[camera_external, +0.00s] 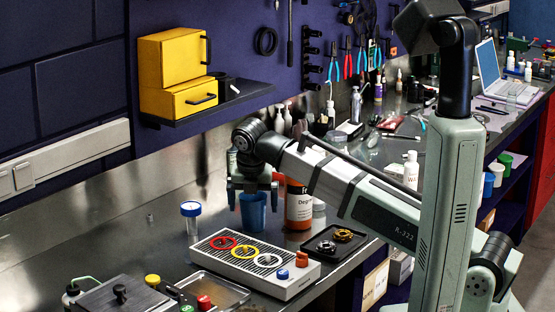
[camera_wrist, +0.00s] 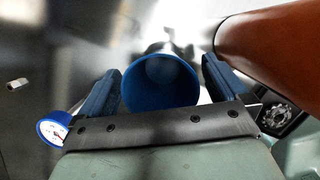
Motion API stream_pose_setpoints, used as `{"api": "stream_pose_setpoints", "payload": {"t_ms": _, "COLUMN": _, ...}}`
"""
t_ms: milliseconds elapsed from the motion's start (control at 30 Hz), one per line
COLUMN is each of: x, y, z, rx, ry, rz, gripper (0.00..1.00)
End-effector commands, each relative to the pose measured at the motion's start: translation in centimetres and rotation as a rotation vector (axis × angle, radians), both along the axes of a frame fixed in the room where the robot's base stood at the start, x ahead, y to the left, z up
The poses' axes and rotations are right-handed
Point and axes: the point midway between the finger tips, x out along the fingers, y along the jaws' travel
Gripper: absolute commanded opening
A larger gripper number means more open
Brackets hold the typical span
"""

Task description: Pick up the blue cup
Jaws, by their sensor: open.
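The blue cup (camera_external: 253,212) stands upright on the metal bench, behind the white box with coloured rings. My gripper (camera_external: 252,190) is over it, pointing down, with a finger on each side of the cup's upper part. In the wrist view the cup (camera_wrist: 161,83) shows its open round mouth between my two blue-grey fingers (camera_wrist: 160,88). The left finger is very close to the rim; a small gap shows at the right. The gripper is open. The cup's lower part is hidden in the wrist view.
An orange-and-white degreaser bottle (camera_external: 299,205) stands close at the cup's right; its orange side (camera_wrist: 275,45) shows near my right finger. A blue-topped gauge (camera_external: 191,212) stands at left. The white ring box (camera_external: 262,268) and a black tray (camera_external: 335,243) are in front.

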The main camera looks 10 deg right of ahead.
Motion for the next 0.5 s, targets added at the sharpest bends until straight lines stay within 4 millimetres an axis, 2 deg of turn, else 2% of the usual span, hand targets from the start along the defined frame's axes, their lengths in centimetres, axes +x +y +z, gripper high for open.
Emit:
{"api": "stream_pose_setpoints", "payload": {"t_ms": 300, "x": 0.13, "y": -0.03, "z": -0.46, "rx": 0.0, "ry": 0.0, "rz": 0.0, "gripper": 0.99}}
{"api": "stream_pose_setpoints", "payload": {"t_ms": 500, "x": 0.12, "y": -0.01, "z": -0.44, "rx": 0.0, "ry": 0.0, "rz": 0.001, "gripper": 0.8}}
